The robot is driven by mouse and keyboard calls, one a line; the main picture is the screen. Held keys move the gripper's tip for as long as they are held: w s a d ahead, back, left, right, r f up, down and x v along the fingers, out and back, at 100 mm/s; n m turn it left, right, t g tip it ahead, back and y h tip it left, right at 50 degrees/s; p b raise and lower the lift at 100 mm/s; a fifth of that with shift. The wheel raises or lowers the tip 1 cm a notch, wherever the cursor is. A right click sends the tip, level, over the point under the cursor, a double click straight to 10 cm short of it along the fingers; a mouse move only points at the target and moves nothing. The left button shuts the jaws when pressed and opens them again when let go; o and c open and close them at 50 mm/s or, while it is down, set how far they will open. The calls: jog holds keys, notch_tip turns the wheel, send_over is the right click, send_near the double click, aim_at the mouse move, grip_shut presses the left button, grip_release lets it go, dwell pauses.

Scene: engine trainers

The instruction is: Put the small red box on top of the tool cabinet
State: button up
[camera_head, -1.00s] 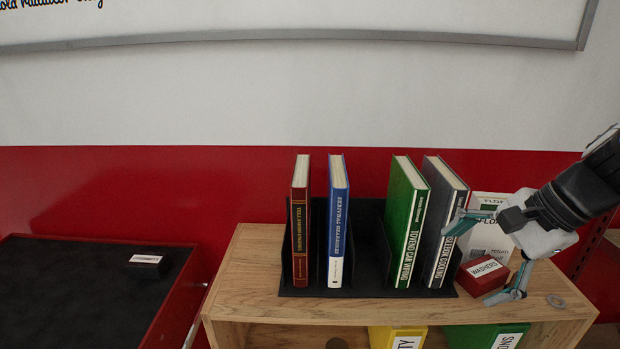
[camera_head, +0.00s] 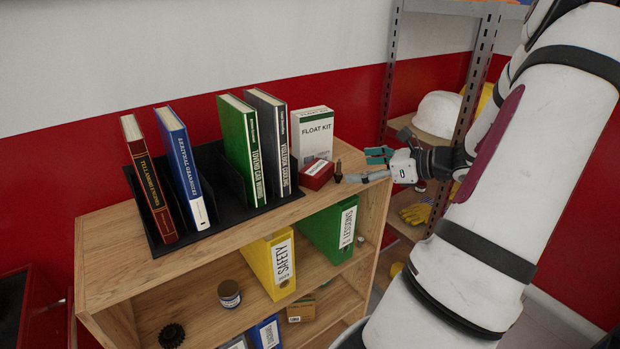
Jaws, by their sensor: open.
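The small red box (camera_head: 316,173), with a white label on its front, sits on top of the wooden shelf near its right end, in front of the white Float Kit box (camera_head: 312,134). My gripper (camera_head: 364,168) is open and empty. It is to the right of the red box, apart from it, with its fingers pointing left. The red tool cabinet with a black top (camera_head: 14,312) shows only in part at the lower left edge.
A black book rack (camera_head: 228,207) with several books stands on the wooden shelf (camera_head: 108,250), left of the red box. Binders, a jar (camera_head: 229,293) and a gear (camera_head: 171,335) fill the lower shelves. A metal rack (camera_head: 388,70) with a white helmet (camera_head: 438,114) stands behind my arm.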

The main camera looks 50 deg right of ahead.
aim_at(317, 167)
jog(key=x, duration=1.3)
jog(key=shift+w+d, duration=0.1)
jog(key=shift+w, duration=0.15)
jog(key=c, duration=1.1)
